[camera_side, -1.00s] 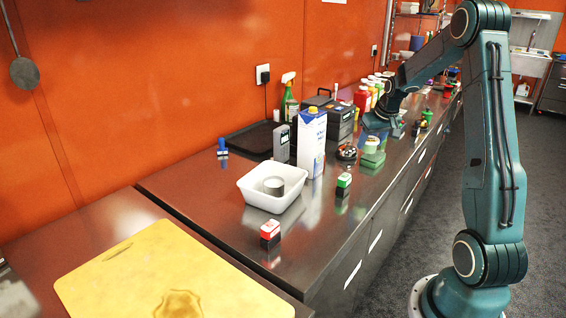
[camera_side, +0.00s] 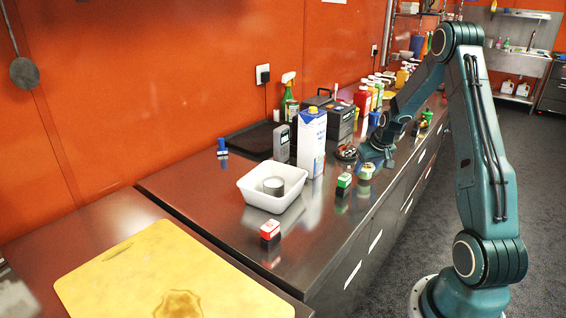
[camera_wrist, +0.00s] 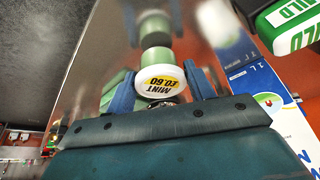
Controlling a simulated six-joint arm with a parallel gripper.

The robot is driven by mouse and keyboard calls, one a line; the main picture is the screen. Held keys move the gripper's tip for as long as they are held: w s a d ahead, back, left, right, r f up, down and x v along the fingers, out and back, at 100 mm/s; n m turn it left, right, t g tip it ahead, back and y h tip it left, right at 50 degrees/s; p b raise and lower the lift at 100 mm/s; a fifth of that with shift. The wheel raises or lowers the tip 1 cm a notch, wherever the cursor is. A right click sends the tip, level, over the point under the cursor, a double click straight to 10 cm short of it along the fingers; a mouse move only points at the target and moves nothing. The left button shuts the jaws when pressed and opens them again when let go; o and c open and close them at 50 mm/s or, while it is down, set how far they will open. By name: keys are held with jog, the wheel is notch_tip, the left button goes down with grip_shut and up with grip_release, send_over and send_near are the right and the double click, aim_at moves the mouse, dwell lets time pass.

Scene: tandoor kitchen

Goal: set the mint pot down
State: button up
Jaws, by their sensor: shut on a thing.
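The mint pot (camera_side: 366,172) is a small pale green pot with a white lid. In the wrist view its lid (camera_wrist: 160,82) reads "MINT" and faces the camera. My gripper (camera_side: 374,158) is shut on it, with one blue finger on each side of the pot in the wrist view (camera_wrist: 159,88). The pot is upright or nearly so, low over the steel counter (camera_side: 225,240), with its reflection beneath it. I cannot tell whether its base touches the counter.
A green-and-white box (camera_side: 344,181) stands close to the left of the pot; its label reads "MILD" in the wrist view (camera_wrist: 292,22). A milk carton (camera_side: 311,145), a white tray (camera_side: 262,201) and a red box (camera_side: 270,231) stand further left. The counter's front edge is near.

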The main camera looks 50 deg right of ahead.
jog(key=shift+f, duration=0.55)
jog(key=shift+f, duration=0.15)
jog(key=o, duration=1)
jog(key=shift+v, duration=6.15)
